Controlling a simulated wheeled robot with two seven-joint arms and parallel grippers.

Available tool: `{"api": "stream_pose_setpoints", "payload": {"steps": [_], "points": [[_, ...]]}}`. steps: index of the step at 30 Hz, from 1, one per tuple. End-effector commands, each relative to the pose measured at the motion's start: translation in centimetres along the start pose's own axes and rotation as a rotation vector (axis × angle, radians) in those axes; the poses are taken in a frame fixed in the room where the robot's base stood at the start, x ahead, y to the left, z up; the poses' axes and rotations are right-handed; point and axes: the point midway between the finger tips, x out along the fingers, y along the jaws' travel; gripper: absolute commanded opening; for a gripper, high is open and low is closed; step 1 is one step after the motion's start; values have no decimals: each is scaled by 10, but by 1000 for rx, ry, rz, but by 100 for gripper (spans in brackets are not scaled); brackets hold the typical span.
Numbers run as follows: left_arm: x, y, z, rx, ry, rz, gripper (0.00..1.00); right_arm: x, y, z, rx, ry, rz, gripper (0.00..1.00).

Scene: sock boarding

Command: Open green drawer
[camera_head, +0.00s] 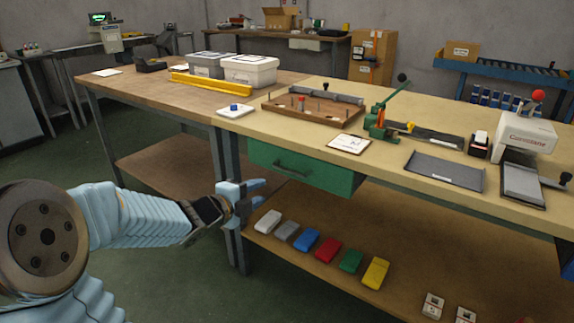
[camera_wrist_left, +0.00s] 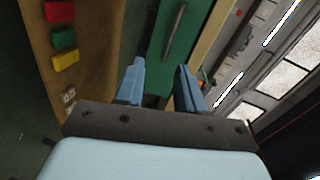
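The green drawer (camera_head: 305,168) is under the front edge of the workbench top, and it looks shut. Its dark bar handle (camera_head: 293,168) is on the front face. My left gripper (camera_head: 262,188) is just left of and below the drawer, its two blue fingers apart and empty, pointing toward the drawer side. In the left wrist view the green drawer front (camera_wrist_left: 180,45) and its handle (camera_wrist_left: 174,32) lie ahead of the open fingers (camera_wrist_left: 160,85), with a gap between them. My right gripper is not in view.
A lower shelf (camera_head: 400,260) holds a row of coloured blocks, including a red one (camera_head: 327,250). A bench leg (camera_head: 235,245) stands close to my left gripper. The bench top holds a wooden tray (camera_head: 290,115), a green lever press (camera_head: 380,125) and a white card (camera_head: 349,145).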

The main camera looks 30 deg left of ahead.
Motion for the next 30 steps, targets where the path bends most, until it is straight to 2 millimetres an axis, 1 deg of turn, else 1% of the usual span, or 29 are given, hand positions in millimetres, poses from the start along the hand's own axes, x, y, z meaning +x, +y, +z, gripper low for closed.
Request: {"api": "stream_pose_setpoints", "payload": {"steps": [1, 2, 5, 8, 11, 15, 18, 21, 25, 30], "points": [[-7, -10, 2, 57, -6, -16, 38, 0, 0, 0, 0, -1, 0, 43], [-10, -14, 3, 81, -7, -22, 38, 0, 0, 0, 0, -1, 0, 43], [-7, -17, 3, 114, -6, -27, 38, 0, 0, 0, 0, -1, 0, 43], [8, -17, 3, 113, -4, -26, 38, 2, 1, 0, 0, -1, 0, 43], [30, -17, 3, 109, -3, -25, 38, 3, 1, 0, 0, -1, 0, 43], [64, -18, 3, 108, -3, -26, 38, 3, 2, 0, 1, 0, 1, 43], [85, -19, 2, 107, -2, -26, 38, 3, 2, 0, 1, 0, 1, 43], [103, -20, 2, 107, -3, -26, 38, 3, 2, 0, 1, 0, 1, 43], [118, -20, 3, 107, -4, -26, 38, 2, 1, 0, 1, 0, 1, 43], [126, -20, 3, 107, -5, -26, 38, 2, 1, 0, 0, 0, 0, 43]]}}
